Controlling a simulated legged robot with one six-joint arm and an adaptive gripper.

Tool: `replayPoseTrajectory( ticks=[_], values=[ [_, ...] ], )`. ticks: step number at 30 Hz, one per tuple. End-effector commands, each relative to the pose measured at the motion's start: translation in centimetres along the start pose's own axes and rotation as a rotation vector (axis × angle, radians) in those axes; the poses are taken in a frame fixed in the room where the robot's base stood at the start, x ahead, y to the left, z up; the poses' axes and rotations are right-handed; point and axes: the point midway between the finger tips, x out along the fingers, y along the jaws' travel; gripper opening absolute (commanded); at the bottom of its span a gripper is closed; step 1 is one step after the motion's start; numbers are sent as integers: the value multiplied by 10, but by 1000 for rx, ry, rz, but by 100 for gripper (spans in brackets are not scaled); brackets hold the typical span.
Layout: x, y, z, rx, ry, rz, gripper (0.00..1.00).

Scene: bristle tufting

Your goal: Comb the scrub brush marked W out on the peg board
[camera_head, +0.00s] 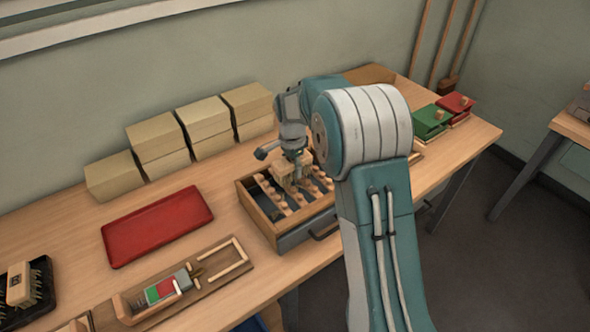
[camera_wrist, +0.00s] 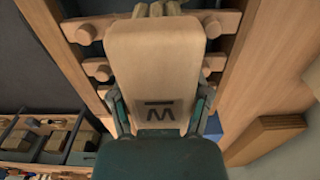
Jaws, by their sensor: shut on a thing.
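The scrub brush is a pale wooden block (camera_wrist: 155,60) with a dark W-like letter and a bar beside it, large in the wrist view. My gripper (camera_wrist: 160,112) is shut on it, with a finger on each side. In the head view the brush (camera_head: 292,168) is at or just above the peg board (camera_head: 266,188), a wooden frame with rows of round pegs. The pegs also show behind the brush in the wrist view (camera_wrist: 86,34). The brush's bristle side is mostly hidden, so I cannot tell how deep it sits among the pegs.
A red tray (camera_head: 157,226) lies left of the peg board. A wooden holder (camera_head: 215,275) with a green and red piece is in front. Another brush (camera_head: 22,288) stands on a black tray at far left. Tan boxes (camera_head: 205,128) line the wall. Green (camera_head: 430,121) and red (camera_head: 455,108) blocks sit at right.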

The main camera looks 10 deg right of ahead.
Motion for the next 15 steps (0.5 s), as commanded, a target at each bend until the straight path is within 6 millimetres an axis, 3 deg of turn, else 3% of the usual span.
replayPoseTrajectory(
  ticks=[15],
  values=[
    [-3,-30,0,1,1,-2,6]
  ],
)
